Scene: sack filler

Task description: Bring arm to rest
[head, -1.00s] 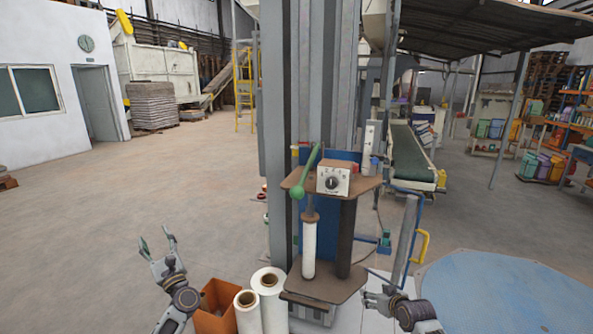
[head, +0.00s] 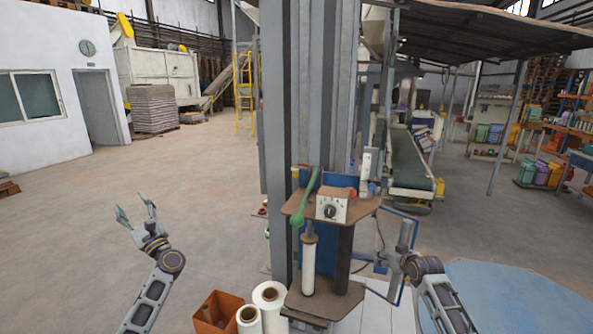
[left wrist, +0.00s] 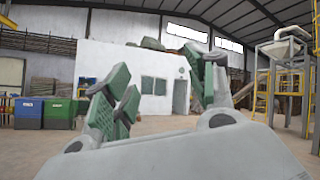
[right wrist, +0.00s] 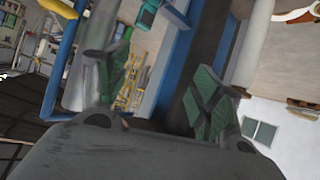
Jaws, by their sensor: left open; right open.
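My left gripper (head: 136,217) is raised over the open floor at the left in the head view. Its green-padded fingers are spread and empty, and they also show in the left wrist view (left wrist: 160,95). My right gripper (head: 385,262) is just right of the sack filler's brown shelf (head: 322,300), partly behind a blue-edged frame. In the right wrist view its fingers (right wrist: 160,95) are apart with nothing between them. I cannot tell whether it touches the frame. The filler has a control box with a dial (head: 332,207) and a green-handled lever (head: 305,200).
White rolls (head: 268,300) and an orange bin (head: 218,312) stand on the floor left of the filler. A blue round platform (head: 520,295) lies at the right. A conveyor (head: 411,165) runs behind.

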